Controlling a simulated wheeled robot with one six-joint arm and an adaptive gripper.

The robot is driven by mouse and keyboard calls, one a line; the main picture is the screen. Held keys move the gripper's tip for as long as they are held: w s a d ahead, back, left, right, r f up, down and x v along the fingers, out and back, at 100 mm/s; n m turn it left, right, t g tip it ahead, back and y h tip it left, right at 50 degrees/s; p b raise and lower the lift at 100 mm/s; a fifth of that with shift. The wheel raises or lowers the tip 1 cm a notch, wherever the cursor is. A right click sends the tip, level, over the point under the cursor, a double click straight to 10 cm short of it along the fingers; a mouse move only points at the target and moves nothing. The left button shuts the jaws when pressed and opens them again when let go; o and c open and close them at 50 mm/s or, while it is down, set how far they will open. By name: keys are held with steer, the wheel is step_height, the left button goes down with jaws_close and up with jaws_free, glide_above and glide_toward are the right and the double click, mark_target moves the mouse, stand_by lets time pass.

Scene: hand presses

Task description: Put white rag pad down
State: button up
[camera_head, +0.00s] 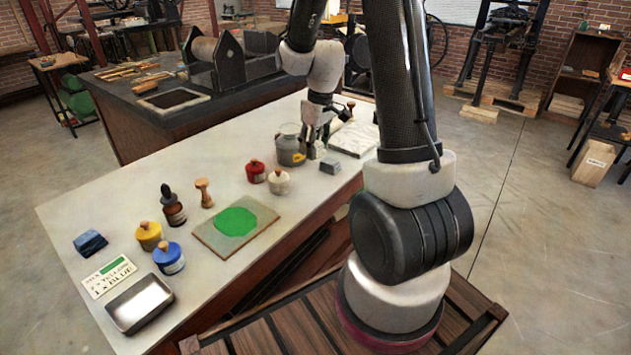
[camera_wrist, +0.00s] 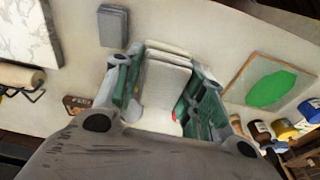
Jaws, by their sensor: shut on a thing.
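The white rag pad (camera_wrist: 166,78) is between the two fingers of my gripper (camera_wrist: 163,92) in the wrist view, with its folded layers showing at the far end. My gripper (camera_head: 318,138) is shut on it. In the head view the gripper points down over the far part of the white worktable (camera_head: 130,203), right beside the grey metal can (camera_head: 290,152). Only a small pale part of the pad (camera_head: 318,152) shows there. I cannot tell whether the pad touches the tabletop.
A grey block (camera_head: 330,166) lies close to the gripper, and a marbled white slab (camera_head: 352,140) lies beyond. A red pot (camera_head: 256,171), a white pot (camera_head: 279,181) and a green-inked slab (camera_head: 237,223) stand nearer. Free tabletop lies left of the can.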

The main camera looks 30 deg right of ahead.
mark_target(313, 182)
step_height(313, 182, down, 10)
steer(key=shift+r, duration=0.15)
stand_by(0.3)
steer(key=shift+f, duration=0.4)
steer(key=shift+s+f, duration=0.1)
steer(key=o, duration=1)
steer(key=shift+f, duration=0.1)
